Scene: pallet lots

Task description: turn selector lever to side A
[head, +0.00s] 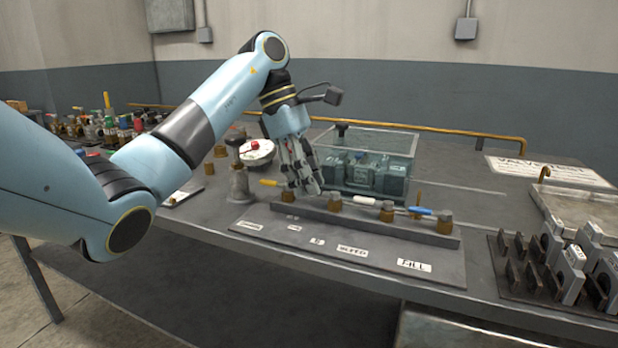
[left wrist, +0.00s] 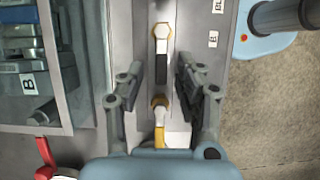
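A red lever (head: 255,144) sits on a round white plate (head: 262,155) behind the valve row in the head view. In the left wrist view the red lever (left wrist: 45,155) shows at the lower left, apart from the fingers. I cannot read any side letter on its plate. My left gripper (head: 305,188) points down over the valve row, to the right of the red lever. No grip on anything shows. My right gripper is not in view.
A blue-handled valve (head: 419,210) and the FILL label (head: 414,265) lie to the right. A dark rack (head: 545,270) stands at the right edge.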

